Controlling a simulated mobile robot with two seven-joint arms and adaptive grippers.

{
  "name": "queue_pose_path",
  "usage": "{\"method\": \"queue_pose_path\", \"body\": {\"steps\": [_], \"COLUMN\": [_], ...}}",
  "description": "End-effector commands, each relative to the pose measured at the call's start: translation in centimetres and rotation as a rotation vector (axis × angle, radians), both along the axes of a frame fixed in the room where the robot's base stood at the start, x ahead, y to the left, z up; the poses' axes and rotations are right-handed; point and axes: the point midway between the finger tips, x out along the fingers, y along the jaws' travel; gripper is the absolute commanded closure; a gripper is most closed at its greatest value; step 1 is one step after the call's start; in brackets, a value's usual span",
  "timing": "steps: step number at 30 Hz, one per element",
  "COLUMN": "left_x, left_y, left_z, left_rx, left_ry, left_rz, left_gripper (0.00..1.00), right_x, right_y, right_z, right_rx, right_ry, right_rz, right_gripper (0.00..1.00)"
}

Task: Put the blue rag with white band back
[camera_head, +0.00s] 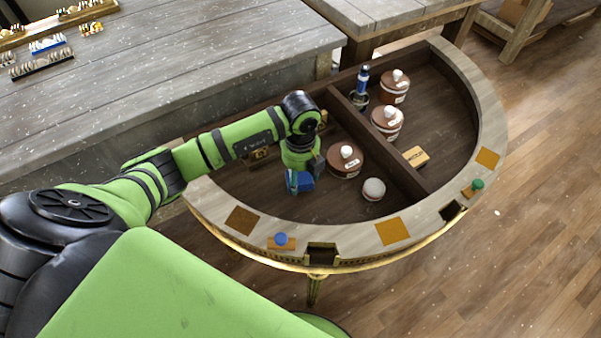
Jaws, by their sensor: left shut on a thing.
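My left gripper (300,178) is inside the left compartment of the half-round console (470,75), low over its dark floor. It is shut on a small blue thing (304,183), which looks like the blue rag. Its white band cannot be made out, and the gripper hides part of it. I cannot tell whether it touches the floor. My right gripper is not in view.
A brown tub (345,163) and a pale round thing (374,189) stand right of my left gripper. Past the divider (385,150) are a blue-topped bottle (362,80), brown tubs (394,90) and a yellow box (415,156). Floor is bare at front left.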

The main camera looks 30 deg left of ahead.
Motion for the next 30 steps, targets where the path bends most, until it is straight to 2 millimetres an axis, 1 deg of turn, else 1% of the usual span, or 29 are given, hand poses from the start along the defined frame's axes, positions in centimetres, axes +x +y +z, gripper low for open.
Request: {"method": "queue_pose_path", "body": {"steps": [5,6,7,8,17,20,22,26,30], "left_x": [0.0,0.0,0.0,0.0,0.0,0.0,0.1,0.2,0.2], "left_y": [0.0,0.0,0.0,0.0,0.0,0.0,0.0,0.1,0.0], "left_z": [-0.4,-0.4,-0.3,-0.3,-0.3,0.2,0.7,3.0,6.1], "left_rx": [0.000,-0.001,-0.001,0.000,0.000,0.000,0.000,0.001,0.000], "left_ry": [0.000,-0.001,-0.001,0.000,0.000,0.000,-0.003,-0.007,-0.008], "left_rz": [0.000,0.000,0.000,0.000,0.000,0.000,0.000,-0.001,-0.001], "left_gripper": [0.72,0.29,0.17,0.13,0.13,0.13,0.13,0.13,0.13], "right_x": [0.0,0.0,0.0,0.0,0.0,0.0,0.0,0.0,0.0], "right_y": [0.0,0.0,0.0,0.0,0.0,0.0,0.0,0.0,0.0], "right_z": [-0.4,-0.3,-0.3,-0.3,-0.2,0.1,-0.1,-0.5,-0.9], "right_rx": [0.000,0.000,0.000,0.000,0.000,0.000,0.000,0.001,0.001], "right_ry": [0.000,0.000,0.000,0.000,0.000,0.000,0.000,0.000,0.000], "right_rz": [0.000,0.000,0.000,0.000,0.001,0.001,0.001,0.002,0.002], "right_gripper": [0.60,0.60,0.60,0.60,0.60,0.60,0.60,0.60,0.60]}}
